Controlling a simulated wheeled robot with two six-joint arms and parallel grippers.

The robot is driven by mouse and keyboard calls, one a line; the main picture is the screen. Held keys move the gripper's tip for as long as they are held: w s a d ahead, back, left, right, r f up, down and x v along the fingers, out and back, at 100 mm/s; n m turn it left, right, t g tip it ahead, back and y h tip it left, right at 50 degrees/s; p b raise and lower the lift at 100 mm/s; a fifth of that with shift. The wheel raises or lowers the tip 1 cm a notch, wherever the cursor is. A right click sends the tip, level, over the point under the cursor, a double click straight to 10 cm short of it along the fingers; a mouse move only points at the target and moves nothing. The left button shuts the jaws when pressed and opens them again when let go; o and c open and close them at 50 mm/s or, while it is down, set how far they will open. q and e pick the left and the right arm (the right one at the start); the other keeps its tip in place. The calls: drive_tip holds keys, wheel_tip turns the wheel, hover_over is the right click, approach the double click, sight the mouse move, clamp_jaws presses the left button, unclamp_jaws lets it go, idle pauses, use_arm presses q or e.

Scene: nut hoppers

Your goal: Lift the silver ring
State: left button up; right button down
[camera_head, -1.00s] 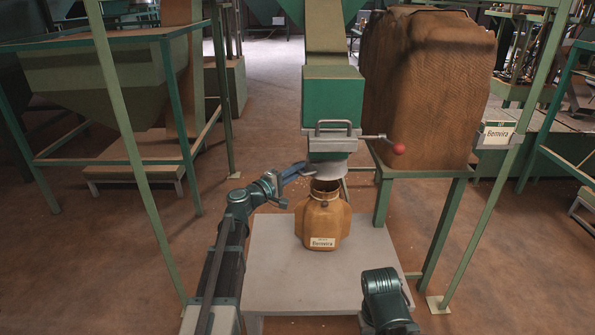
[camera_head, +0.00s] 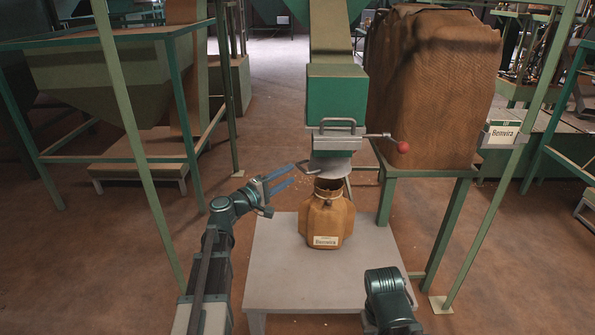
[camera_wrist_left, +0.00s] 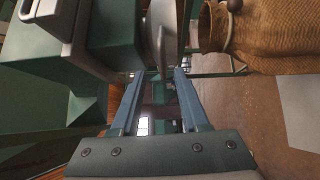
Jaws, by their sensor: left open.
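The silver ring (camera_head: 333,168) is a pale metal collar under the green spout, just above the neck of the brown sack (camera_head: 326,222). A thin dark handle (camera_head: 307,168) sticks out from its left side. In the left wrist view, the silver ring (camera_wrist_left: 166,25) shows edge-on beyond the fingertips. My left gripper (camera_head: 293,174) is open and empty, with blue fingers pointing at the handle from the left. The gripper also shows in the left wrist view (camera_wrist_left: 159,74). The handle's end appears just in front of the open fingers. My right gripper is out of view.
The sack, labelled "Benvira", stands on a grey platform (camera_head: 275,280). Above the ring is the green box (camera_head: 336,95) with a metal handle and a red-knobbed lever (camera_head: 402,147). Green frame posts stand left and right. A large brown bulk (camera_head: 430,90) is behind at right.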

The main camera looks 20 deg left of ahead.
use_arm(q)
drive_tip(key=v, duration=0.7)
drive_tip(key=shift+s+a, duration=0.1)
drive_tip(key=shift+s, duration=0.05)
drive_tip(key=s+d+f+m+g, duration=0.55)
drive_tip(key=d+f, duration=0.25)
drive_tip(key=d, duration=0.4)
drive_tip(key=s+d+f+m+g, duration=0.55)
drive_tip(key=d+f+g, duration=0.2)
drive_tip(key=d, duration=0.45)
drive_tip(key=s+f+m+g+y, duration=0.3)
drive_tip(key=s+f+m+y, duration=0.3)
drive_tip(key=s+y, duration=0.55)
wheel_tip(320, 180, up, 28)
drive_tip(key=s+h+p, duration=0.1)
drive_tip(key=p, duration=2.8)
drive_tip(key=shift+s+n, duration=0.35)
drive_tip(key=shift+n, duration=0.05)
